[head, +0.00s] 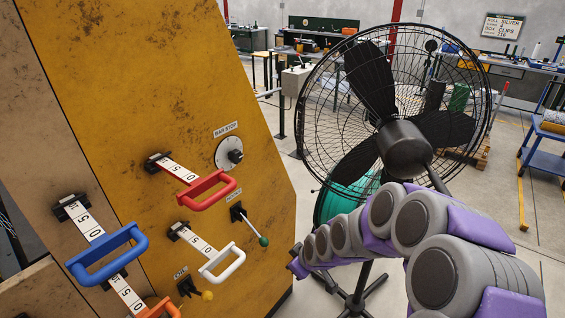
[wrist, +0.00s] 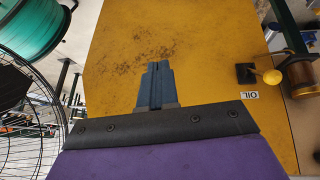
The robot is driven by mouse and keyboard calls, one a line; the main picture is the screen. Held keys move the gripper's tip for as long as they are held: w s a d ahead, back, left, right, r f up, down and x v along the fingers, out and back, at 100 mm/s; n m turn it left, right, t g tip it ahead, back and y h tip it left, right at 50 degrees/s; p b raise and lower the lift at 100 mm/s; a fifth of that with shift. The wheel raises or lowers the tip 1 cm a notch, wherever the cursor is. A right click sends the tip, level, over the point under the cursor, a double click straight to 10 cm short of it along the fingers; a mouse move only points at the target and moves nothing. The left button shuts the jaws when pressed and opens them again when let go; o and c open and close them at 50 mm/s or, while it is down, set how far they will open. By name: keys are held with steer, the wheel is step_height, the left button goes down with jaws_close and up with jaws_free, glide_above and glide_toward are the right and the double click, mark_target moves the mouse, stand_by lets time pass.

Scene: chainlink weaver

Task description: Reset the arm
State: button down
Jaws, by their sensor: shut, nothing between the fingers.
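My gripper (wrist: 157,72) shows in the wrist view as two dark blue-grey fingers pressed together, with nothing between them. It points toward a scuffed yellow machine panel (wrist: 200,40) and appears apart from it. In the head view my purple and grey arm reaches from the lower right toward the panel (head: 130,60); its far end is near the panel's right edge, and the fingers cannot be made out there.
A caged fan (head: 372,90) stands close behind my arm. A green spool (wrist: 32,38) is nearby.

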steer(key=s+d+r+m+g+h, duration=0.1)
steer(key=s+d+r+m+g, duration=0.1)
steer(key=s, duration=1)
steer(key=s+d+r+m+g+h, duration=0.1)
steer(key=s+d+r+m+g, duration=0.1)
steer(key=s+d+r+m, duration=0.2)
steer(key=s+d+r+m+g+h, duration=0.1)
steer(key=s+r, duration=0.7)
steer(key=s, duration=1.2)
steer(key=d+m+g, duration=0.1)
steer(key=d+m, duration=0.1)
steer(key=m, duration=0.1)
steer(key=shift+s+d+r+g+h, duration=0.15)
steer(key=shift+d+r+g+h, duration=0.15)
steer(key=shift+g, duration=0.1)
